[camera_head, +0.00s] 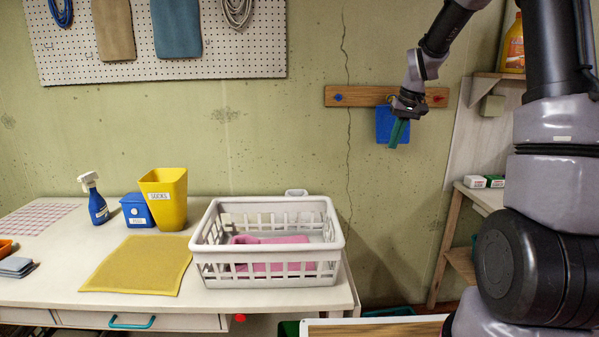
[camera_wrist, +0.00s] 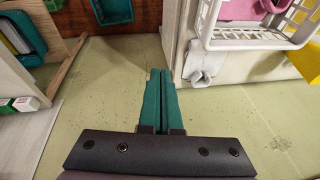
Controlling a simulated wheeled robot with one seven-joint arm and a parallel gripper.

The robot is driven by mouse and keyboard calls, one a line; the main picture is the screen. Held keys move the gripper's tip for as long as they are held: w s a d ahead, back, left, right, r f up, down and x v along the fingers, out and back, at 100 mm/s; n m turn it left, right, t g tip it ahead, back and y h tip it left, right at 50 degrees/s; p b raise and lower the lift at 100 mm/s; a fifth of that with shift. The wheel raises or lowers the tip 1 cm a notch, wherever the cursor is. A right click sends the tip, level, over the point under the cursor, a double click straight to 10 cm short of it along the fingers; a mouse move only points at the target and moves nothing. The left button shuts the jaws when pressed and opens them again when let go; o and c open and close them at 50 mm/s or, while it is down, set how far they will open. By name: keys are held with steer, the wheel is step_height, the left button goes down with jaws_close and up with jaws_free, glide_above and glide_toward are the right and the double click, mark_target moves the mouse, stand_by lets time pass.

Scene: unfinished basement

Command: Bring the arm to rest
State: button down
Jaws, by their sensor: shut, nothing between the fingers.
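My gripper (camera_head: 399,132) is raised in front of the green wall, at the right of the table and near a wooden peg rail. Its two green fingers are shut together with nothing between them; they also show in the wrist view (camera_wrist: 162,92). My arm comes in from the upper right. A blue cloth-like piece (camera_head: 384,125) hangs at the rail, just behind and to the left of the fingers. I cannot tell whether the fingers touch it.
A white basket (camera_head: 204,254) with a pink cloth (camera_head: 285,265) stands on the white table (camera_head: 60,289). A yellow bin (camera_head: 164,192), blue box (camera_head: 137,211) and spray bottle (camera_head: 95,202) stand left of it. Shelves (camera_head: 470,252) stand at the right. Bare wall lies between basket and rail.

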steer(key=s+a+r+m+t, duration=0.1)
steer(key=s+a+r, duration=0.1)
steer(key=s+r, duration=0.75)
steer(key=s+r+m+t, duration=0.1)
steer(key=s, duration=1)
steer(key=s+a+r+m+t, duration=0.1)
steer(key=s+r+t, duration=0.1)
steer(key=s, duration=0.9)
steer(key=shift+a+r+m, duration=0.3)
steer(key=shift+m, duration=0.1)
